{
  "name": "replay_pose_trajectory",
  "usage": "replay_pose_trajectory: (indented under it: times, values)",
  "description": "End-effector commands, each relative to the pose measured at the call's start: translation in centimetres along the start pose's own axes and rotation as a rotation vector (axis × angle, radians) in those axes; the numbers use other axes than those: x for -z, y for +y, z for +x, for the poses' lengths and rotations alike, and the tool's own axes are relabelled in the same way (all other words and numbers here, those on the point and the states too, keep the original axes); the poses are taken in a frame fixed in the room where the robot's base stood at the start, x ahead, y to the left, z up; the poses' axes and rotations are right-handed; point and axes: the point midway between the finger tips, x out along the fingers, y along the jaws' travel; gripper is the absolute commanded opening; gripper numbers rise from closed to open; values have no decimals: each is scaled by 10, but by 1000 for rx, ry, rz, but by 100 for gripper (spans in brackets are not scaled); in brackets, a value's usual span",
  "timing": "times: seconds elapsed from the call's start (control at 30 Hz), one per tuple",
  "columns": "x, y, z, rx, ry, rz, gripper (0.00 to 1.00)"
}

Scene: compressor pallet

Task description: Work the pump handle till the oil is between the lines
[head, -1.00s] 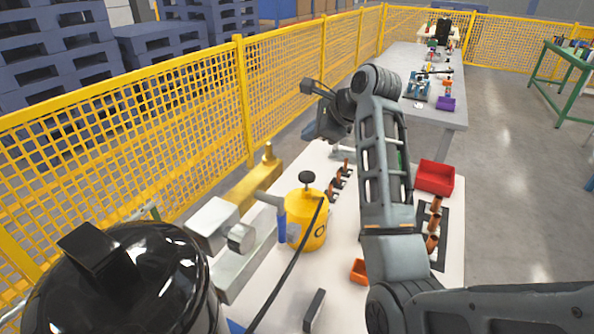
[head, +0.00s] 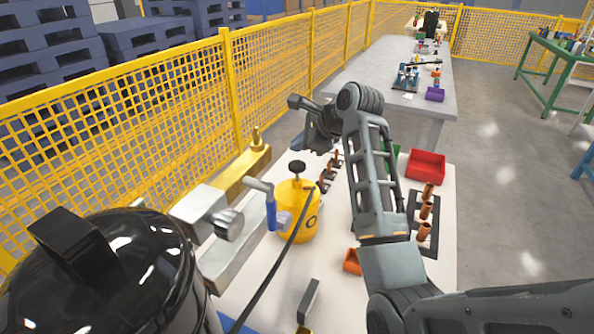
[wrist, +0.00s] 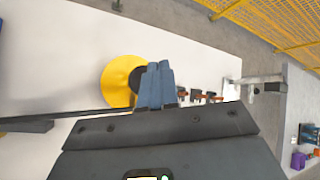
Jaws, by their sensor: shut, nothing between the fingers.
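The yellow pump can (head: 297,214) stands on the white table top, with a black knob (head: 297,167) on top and a dark hose (head: 272,277) running from it. A grey bent lever with a blue grip (head: 271,214) stands at its left side; I cannot tell which part is the pump handle. My gripper (head: 318,137) is up beyond the can, to its upper right, partly hidden by my arm. In the wrist view its blue fingers (wrist: 155,83) are together and empty, overlapping the knob (wrist: 136,79) on the can (wrist: 115,80). No oil level or lines can be made out.
A glossy black dome (head: 105,280) and a metal block with a round fitting (head: 228,223) fill the lower left. Copper fittings (head: 425,210), a red bin (head: 426,163) and an orange bin (head: 352,262) are at right. A yellow mesh fence (head: 120,130) runs along the left.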

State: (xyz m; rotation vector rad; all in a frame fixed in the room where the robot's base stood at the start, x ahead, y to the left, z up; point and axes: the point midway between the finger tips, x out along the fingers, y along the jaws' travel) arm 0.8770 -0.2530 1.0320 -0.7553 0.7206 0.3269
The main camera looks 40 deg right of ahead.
Motion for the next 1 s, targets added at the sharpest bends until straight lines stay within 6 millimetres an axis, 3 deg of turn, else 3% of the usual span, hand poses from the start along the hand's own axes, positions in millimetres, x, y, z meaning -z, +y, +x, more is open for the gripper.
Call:
replay_pose_trajectory:
  times: [0.3, 1.0]
  values:
    - [11, 11, 16, 0, 0, -1, 0]
    - [12, 12, 17, 0, 0, 0, 0]
